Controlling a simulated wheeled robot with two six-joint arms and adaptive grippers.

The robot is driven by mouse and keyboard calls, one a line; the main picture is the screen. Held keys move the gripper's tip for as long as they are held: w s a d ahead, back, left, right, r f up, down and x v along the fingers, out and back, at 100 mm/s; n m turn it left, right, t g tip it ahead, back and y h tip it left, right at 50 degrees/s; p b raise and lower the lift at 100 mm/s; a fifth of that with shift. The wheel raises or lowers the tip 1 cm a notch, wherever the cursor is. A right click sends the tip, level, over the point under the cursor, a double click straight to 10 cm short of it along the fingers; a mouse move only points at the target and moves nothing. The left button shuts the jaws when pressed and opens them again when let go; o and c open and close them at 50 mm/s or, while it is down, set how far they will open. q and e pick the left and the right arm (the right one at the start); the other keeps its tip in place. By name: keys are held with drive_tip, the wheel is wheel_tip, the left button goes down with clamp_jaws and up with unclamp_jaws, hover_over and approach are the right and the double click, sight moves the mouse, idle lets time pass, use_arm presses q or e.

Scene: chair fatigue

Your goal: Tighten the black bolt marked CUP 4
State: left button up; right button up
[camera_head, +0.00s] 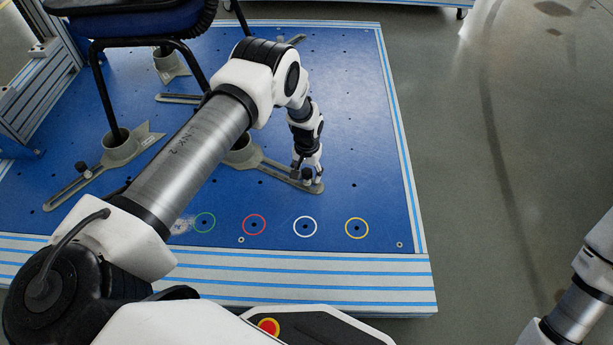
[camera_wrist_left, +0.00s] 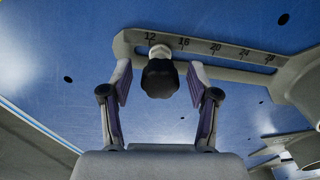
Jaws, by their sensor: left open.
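A black bolt (camera_head: 307,175) with a round knob head stands at the outer end of a grey slotted bracket (camera_head: 285,170) on the blue platform. My left gripper (camera_head: 308,165) reaches down to it from above. In the left wrist view the bolt's black head (camera_wrist_left: 160,78) sits between the two fingertips of my left gripper (camera_wrist_left: 161,84). The fingers are open, with a gap on both sides of the head. The bracket in this view (camera_wrist_left: 215,48) carries a scale with numbers from 12 to 28. No CUP 4 marking is readable. My right gripper is out of view.
A chair (camera_head: 140,20) stands on the platform (camera_head: 350,100), its legs in grey cups. Another black bolt (camera_head: 82,168) sits on the left bracket. Green, red, white and yellow rings (camera_head: 357,228) line the front. Bare floor (camera_head: 480,180) lies to the right.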

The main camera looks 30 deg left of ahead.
use_arm(q)
clamp_jaws()
drive_tip(key=shift+f+m+b, duration=0.15)
drive_tip(key=shift+m+b, duration=0.25)
drive_tip(key=shift+m, duration=1.6)
unclamp_jaws()
drive_tip(key=n, duration=0.2)
drive_tip(key=shift+r+n+p, duration=0.2)
drive_tip(key=shift+n+p, duration=0.1)
drive_tip(key=shift+p, duration=0.05)
drive_tip(key=shift+f+n, duration=0.1)
drive_tip(key=shift+n, duration=0.6)
